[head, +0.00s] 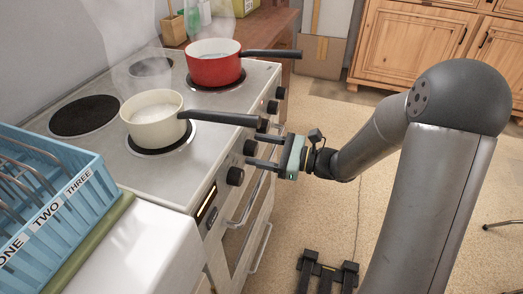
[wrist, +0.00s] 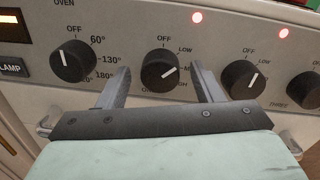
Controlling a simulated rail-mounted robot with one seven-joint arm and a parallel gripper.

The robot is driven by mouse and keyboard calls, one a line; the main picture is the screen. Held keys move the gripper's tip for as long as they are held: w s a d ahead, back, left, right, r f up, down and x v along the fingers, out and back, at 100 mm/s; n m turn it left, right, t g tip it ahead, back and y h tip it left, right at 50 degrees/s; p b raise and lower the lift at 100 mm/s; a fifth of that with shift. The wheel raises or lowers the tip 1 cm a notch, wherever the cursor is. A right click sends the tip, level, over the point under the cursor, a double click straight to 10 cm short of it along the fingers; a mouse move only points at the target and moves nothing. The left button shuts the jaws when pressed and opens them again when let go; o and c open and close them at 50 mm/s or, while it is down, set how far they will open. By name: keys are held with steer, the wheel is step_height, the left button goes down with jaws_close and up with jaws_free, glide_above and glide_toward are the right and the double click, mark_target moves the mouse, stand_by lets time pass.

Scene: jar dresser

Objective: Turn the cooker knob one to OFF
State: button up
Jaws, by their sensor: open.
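My gripper (head: 254,149) is open in front of the cooker's front panel, its fingers pointing at the knobs. In the wrist view my gripper (wrist: 160,68) has one finger on each side of a black knob (wrist: 158,72), which shows between them. I cannot tell whether the fingers touch it. The same knob (head: 249,147) shows between the fingers in the head view. No number on the knob is readable.
Left of it is the oven temperature knob (wrist: 73,61); right are another knob (wrist: 243,79) and a partly cut-off one (wrist: 307,88). A steaming cream pan (head: 150,128) and red pan (head: 213,70) have handles overhanging the front. A blue rack (head: 85,215) stands left.

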steer(key=c, duration=1)
steer(key=shift+o, duration=0.2)
steer(key=shift+f+n, duration=0.1)
steer(key=shift+n, duration=0.2)
steer(key=n+b, duration=0.5)
steer(key=shift+f, duration=0.15)
steer(key=shift+n+h+b, duration=0.3)
steer(key=shift+n+b, duration=1.2)
steer(key=shift+n, duration=0.1)
steer(key=shift+r, duration=0.2)
steer(key=o, duration=1)
steer(key=shift+c, duration=0.2)
